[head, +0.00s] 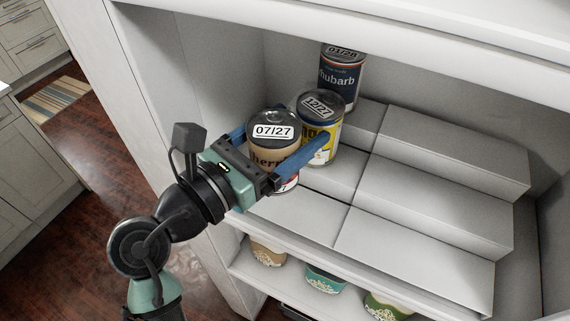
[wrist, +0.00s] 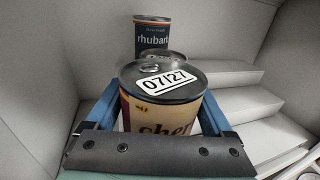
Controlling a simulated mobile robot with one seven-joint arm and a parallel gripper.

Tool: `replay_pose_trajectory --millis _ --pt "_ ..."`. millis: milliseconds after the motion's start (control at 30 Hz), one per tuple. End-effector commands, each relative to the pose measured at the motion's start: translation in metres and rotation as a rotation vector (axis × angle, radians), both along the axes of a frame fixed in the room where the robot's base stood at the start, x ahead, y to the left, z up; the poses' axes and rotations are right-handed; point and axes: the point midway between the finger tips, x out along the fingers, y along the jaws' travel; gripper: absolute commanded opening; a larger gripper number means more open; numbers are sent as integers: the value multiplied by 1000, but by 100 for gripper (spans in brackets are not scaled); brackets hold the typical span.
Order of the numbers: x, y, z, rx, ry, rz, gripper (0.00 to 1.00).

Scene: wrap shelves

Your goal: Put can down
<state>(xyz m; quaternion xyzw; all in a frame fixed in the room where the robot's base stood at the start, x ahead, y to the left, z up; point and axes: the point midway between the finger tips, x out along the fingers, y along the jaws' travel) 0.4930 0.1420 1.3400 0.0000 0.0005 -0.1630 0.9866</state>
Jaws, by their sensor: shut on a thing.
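A cherry can (head: 272,151) with a cream and brown label and a 07/27 lid sticker is between the blue fingers of my gripper (head: 284,138). My gripper is shut on it, at the left end of the stepped shelf. In the wrist view the cherry can (wrist: 160,116) is upright between the fingers. A red and white edge shows below the can and finger in the head view; I cannot tell whether it belongs to this can. The can's base is hidden, so contact with the shelf is unclear.
A yellow and blue can (head: 323,148) marked 12/27 stands close behind right. A rhubarb can (head: 342,76) stands farther back. The white stepped shelf (head: 420,195) is bare to the right. A side wall is close at left. Several tubs (head: 323,281) sit on the shelf below.

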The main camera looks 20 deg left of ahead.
Motion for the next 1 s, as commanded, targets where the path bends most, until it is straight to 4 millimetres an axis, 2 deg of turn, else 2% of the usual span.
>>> replay_pose_trajectory --millis 433,867,900,933,1000 --pt "0 0 -52 -2 -2 0 6" --pt "0 0 -59 0 -3 1 6" --pt "0 0 -59 1 -1 1 93" --pt "0 0 -59 1 -1 1 99" --pt "0 0 -59 1 -1 1 100"
